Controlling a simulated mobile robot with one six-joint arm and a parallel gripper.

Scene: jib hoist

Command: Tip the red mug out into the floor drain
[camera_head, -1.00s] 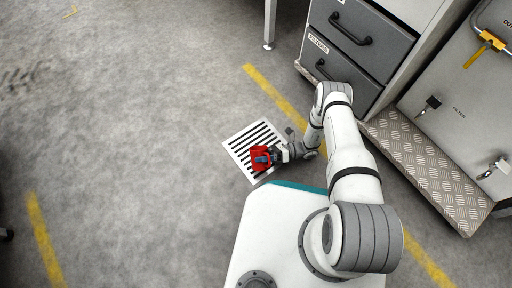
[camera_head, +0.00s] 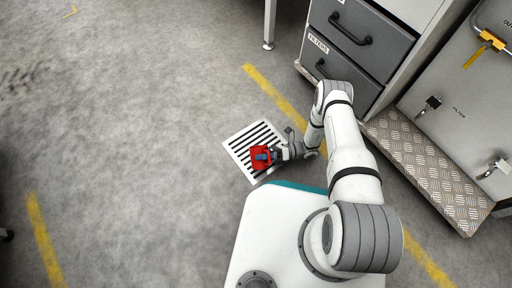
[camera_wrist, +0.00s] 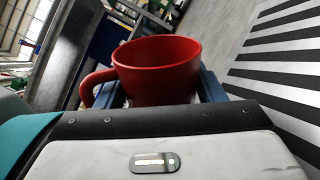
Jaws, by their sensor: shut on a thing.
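The red mug (camera_head: 259,165) is over the floor drain (camera_head: 237,146), a white square grate with dark slots, close to my base. My gripper (camera_head: 264,157) is shut on the mug, with its blue fingers on either side of it in the wrist view. There the mug (camera_wrist: 158,72) shows its open rim, and its handle is at the left. The surroundings lean in that view, so the mug is tilted relative to the floor. The drain (camera_wrist: 280,75) fills the right side there. The bottom of the mug's inside is hidden, and I see no liquid.
A cabinet with dark drawers (camera_head: 350,35) stands at the upper right. A metal tread-plate step (camera_head: 430,170) runs along the grey panel at the right. A yellow floor line (camera_head: 275,93) passes beside the drain. The floor to the left is clear.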

